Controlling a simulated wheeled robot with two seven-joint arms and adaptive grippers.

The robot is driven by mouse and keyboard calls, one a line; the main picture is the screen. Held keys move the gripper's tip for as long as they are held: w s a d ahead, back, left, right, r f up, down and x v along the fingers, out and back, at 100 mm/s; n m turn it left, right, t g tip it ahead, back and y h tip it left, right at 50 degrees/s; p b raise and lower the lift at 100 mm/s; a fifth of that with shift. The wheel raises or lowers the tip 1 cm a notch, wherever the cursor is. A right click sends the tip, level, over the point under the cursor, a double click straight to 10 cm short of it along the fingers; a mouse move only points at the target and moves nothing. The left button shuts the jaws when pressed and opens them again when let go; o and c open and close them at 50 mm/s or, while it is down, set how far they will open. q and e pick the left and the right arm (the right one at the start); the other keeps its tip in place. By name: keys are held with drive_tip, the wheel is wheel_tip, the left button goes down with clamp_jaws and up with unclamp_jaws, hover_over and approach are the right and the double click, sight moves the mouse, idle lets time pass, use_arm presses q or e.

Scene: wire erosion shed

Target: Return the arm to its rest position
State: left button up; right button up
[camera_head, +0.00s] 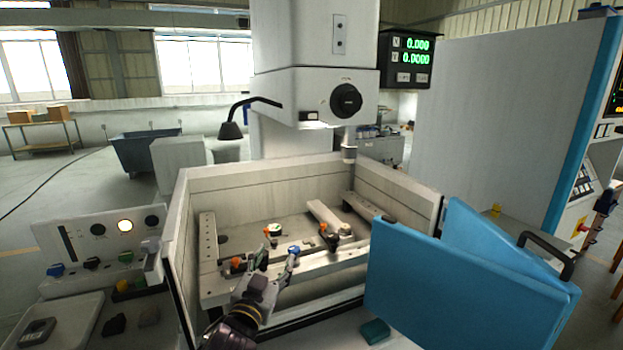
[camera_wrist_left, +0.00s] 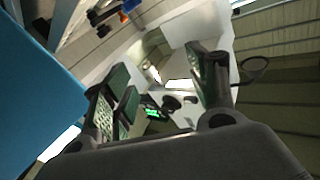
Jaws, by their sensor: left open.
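My left gripper (camera_head: 277,257) is open and empty. It reaches over the front of the machine's work tank (camera_head: 213,181), in front of the clamping fixtures. In the left wrist view its two fingers (camera_wrist_left: 163,75) are spread apart with nothing between them. My left forearm comes up from the bottom of the head view. My right gripper does not show.
A blue door (camera_head: 440,290) stands open at the tank's right front. Orange-knobbed clamps (camera_head: 328,238) stand inside the tank. The machine head (camera_head: 315,95) is above. A control panel (camera_head: 103,235) and tray (camera_head: 55,325) are at the left.

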use_arm(q)
drive_tip(key=s+a+f+n+g+y, duration=0.2)
drive_tip(key=s+a+f+g, duration=0.25)
drive_tip(key=f, duration=0.45)
drive_tip(key=s+a+f+n+g+y, duration=0.1)
drive_tip(key=s+a+f+g+y, duration=0.25)
drive_tip(key=f, duration=0.55)
drive_tip(key=s+a+f+g+h, duration=0.1)
drive_tip(key=s+a+f+g, duration=0.15)
drive_tip(key=s, duration=0.35)
drive_tip(key=s+a+f+g, duration=0.1)
drive_tip(key=s+f+g, duration=0.1)
drive_tip(key=s+f, duration=0.3)
drive_tip(key=s+a+f+g+h, duration=0.1)
drive_tip(key=s+a+f+g, duration=0.15)
drive_tip(key=s, duration=0.45)
wheel_tip(320, 180, down, 33)
drive_tip(key=s, duration=0.2)
drive_tip(key=s+a+f+g, duration=0.1)
drive_tip(key=s+a+f, duration=0.2)
drive_tip(key=s+f, duration=0.7)
drive_tip(key=s+a+f, duration=0.4)
drive_tip(key=s+f, duration=0.6)
drive_tip(key=s, duration=0.1)
drive_tip(key=shift+s+g+y, duration=0.3)
drive_tip(key=shift+g+y, duration=0.05)
drive_tip(key=shift+g, duration=0.05)
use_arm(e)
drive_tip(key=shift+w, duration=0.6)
